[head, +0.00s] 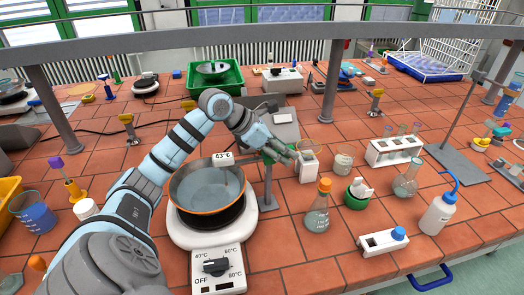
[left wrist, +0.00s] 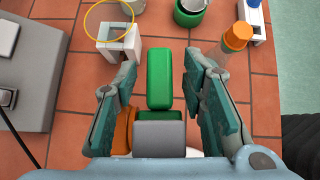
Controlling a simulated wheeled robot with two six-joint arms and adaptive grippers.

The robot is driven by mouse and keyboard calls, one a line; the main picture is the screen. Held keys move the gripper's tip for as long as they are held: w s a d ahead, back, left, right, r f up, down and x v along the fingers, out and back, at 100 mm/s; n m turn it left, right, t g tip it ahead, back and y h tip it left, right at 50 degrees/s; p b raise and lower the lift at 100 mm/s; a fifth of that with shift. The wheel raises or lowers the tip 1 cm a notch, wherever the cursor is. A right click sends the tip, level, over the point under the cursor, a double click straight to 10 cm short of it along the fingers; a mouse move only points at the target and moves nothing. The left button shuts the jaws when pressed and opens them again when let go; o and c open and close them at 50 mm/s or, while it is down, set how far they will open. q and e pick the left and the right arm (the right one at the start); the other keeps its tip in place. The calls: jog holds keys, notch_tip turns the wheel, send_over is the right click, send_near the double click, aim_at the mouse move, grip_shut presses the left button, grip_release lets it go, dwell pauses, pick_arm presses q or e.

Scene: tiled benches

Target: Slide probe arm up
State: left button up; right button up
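The probe arm carries a small 43°C display (head: 223,159) over a metal pan of liquid (head: 207,193) on a white hotplate (head: 216,260). Its upright grey post (head: 268,188) stands to the right of the pan. My left gripper (head: 280,150) is at the post's upper part and partly hides the clamp there. In the left wrist view, a green block (left wrist: 159,78) and a grey block (left wrist: 160,135) lie between my open left fingers (left wrist: 160,100), with gaps on both sides. My right gripper is not in view.
An orange-capped flask (head: 317,210), a green-based container (head: 358,193) and a white holder (head: 308,165) stand close to the right of the post. A test tube rack (head: 393,150) is farther right. A grey overhead rail (head: 300,33) crosses the back.

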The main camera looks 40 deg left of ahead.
pick_arm(q)
grip_shut()
jog(key=shift+r+p, duration=1.2)
jog(key=shift+r, duration=0.35)
jog(key=shift+o, duration=0.9)
grip_release()
jog(key=shift+f, duration=0.1)
